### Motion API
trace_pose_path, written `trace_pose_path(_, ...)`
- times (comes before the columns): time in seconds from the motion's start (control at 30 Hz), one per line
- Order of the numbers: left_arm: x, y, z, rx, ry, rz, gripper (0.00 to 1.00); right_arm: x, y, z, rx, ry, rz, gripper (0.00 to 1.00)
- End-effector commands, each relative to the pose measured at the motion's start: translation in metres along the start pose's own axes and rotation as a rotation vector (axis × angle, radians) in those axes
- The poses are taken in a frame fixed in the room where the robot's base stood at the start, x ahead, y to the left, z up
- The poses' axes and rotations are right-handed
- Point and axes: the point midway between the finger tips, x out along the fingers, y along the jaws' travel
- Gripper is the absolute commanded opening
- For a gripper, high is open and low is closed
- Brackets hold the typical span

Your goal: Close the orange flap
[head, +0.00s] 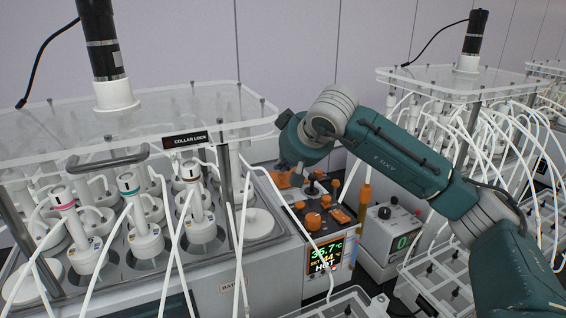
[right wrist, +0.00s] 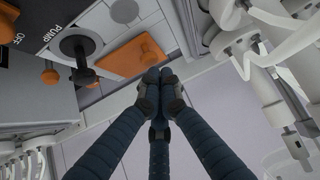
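The orange flap (head: 282,179) is at the back left of the control panel in the head view, partly hidden by my right gripper (head: 297,177). In the right wrist view the flap (right wrist: 122,62) is a flat orange plate with a small orange knob (right wrist: 151,47) on it. My right gripper's dark fingers (right wrist: 160,76) are together with nothing seen between them. Their tips are at the flap's edge; I cannot tell whether they touch it. How far the flap stands open is unclear. My left gripper is in neither view.
The control panel (head: 300,205) carries several orange knobs and a black lever, above a lit display (head: 326,256). A water bath with bottles and tubes (head: 140,215) stands left, under a clear lid. A grey box with a dial (head: 388,235) stands right of the panel.

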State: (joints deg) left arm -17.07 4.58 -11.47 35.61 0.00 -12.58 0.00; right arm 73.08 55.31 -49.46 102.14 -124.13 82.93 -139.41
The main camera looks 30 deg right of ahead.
Motion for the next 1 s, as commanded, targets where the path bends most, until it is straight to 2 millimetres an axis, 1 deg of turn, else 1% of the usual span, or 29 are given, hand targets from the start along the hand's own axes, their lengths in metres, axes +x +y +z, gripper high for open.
trace_pose_path(0.1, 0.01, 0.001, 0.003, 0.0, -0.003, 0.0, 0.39, 0.008, -0.002, 0.008, -0.001, 0.0, 0.0, 0.0)
trace_pose_path(0.17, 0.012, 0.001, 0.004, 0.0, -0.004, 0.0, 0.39, 0.01, -0.003, 0.01, 0.0, 0.001, 0.0, 0.0)
trace_pose_path(0.47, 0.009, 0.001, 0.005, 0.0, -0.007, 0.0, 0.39, 0.01, -0.004, 0.011, 0.0, -0.007, -0.001, 0.0)
trace_pose_path(0.57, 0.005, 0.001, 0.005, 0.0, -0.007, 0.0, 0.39, 0.005, -0.004, 0.007, -0.001, -0.007, -0.001, 0.0)
trace_pose_path(0.67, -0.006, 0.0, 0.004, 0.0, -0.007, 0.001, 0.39, -0.008, -0.005, -0.002, 0.0, -0.003, 0.0, 0.0)
trace_pose_path(0.8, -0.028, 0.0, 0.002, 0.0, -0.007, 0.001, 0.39, -0.036, -0.006, -0.022, 0.001, 0.007, 0.001, 0.0)
trace_pose_path(0.87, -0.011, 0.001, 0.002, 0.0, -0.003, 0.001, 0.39, -0.043, -0.006, -0.015, 0.001, 0.011, 0.0, 0.0)
trace_pose_path(1.0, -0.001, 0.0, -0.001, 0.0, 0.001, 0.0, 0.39, -0.077, -0.007, -0.015, 0.002, 0.012, 0.001, 0.0)
